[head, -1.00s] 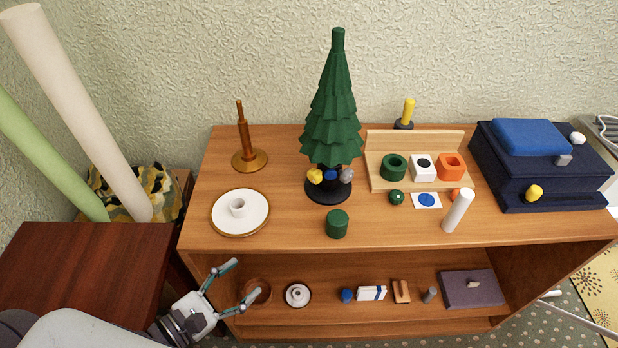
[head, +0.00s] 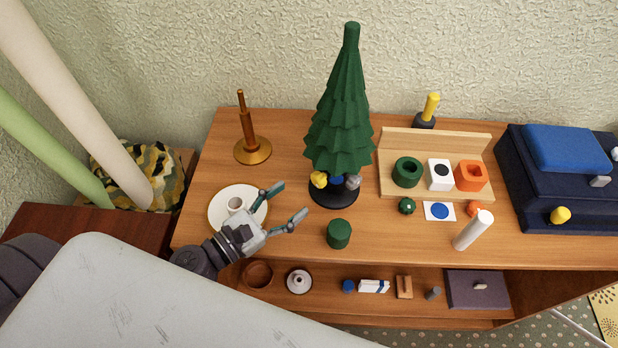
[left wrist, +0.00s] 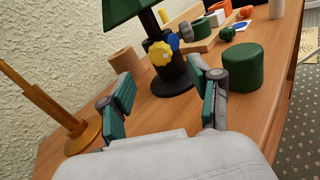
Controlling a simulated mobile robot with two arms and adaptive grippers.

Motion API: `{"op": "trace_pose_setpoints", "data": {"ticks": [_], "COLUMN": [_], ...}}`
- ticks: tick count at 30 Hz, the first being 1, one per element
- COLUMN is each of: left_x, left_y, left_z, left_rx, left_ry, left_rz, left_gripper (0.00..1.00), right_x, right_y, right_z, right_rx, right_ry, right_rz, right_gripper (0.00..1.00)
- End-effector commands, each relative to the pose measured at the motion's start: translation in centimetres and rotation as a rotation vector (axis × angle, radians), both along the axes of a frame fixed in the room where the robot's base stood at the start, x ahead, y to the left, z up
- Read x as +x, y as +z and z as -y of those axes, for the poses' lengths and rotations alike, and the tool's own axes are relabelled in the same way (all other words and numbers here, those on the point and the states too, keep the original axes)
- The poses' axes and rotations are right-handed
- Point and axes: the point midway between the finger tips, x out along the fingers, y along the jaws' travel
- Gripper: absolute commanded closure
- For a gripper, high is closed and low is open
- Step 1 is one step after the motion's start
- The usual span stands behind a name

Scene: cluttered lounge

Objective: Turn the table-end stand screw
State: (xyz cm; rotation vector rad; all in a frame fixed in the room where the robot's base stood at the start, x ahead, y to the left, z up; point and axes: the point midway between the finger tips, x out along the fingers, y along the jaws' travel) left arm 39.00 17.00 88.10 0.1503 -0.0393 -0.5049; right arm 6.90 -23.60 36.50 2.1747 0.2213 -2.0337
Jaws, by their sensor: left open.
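The green tree (head: 340,110) stands upright in a black stand (head: 333,197) on the wooden cabinet top. Three screw knobs show on the stand: yellow (head: 319,179) on the left, blue (head: 336,178) in the middle, partly hidden, and grey (head: 353,182) on the right. In the left wrist view the yellow knob (left wrist: 160,53) is nearest, with the blue (left wrist: 173,42) and grey (left wrist: 187,32) behind it. My left gripper (head: 290,201) is open and empty, left of the stand and apart from it. Its fingers (left wrist: 162,78) point toward the yellow knob. My right gripper is not in view.
A green cylinder (head: 339,234) stands close to my gripper's right. The white plate (head: 222,222) with a cup is partly hidden by my gripper. A brown spindle (head: 248,135) stands behind it. A wooden rack (head: 435,144) and white cylinder (head: 474,231) are to the right.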

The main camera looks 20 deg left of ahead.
Motion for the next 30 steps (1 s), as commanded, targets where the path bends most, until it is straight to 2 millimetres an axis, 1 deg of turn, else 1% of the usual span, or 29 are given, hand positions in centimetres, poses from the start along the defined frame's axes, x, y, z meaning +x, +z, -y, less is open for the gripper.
{"op": "trace_pose_setpoints", "data": {"ticks": [1,3,6,9,14,21,22,23,30], "left_x": [1.0,2.2,3.5,4.4,5.1,5.1,5.1,5.1,5.1], "left_y": [0.5,0.4,0.3,0.2,0.0,0.0,0.0,0.0,0.0], "left_z": [0.5,1.2,1.9,2.4,2.8,2.8,2.8,2.8,2.8], "left_rx": [-0.003,-0.002,-0.001,-0.001,-0.001,0.000,0.000,-0.001,-0.001], "left_ry": [-0.001,0.001,0.001,0.001,0.001,0.001,0.001,0.001,0.001], "left_rz": [0.003,0.001,0.002,0.001,0.000,-0.001,-0.001,0.000,0.000], "left_gripper": [0.37,0.37,0.37,0.37,0.37,0.37,0.39,0.44,0.84], "right_x": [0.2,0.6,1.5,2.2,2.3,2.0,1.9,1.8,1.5], "right_y": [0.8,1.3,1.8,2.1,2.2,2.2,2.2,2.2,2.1], "right_z": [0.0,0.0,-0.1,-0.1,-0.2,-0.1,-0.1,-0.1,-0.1], "right_rx": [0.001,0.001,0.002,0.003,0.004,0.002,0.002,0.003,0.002], "right_ry": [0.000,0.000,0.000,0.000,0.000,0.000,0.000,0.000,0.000], "right_rz": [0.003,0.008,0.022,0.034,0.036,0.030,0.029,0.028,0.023], "right_gripper": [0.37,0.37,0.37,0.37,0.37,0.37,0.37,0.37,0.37]}}
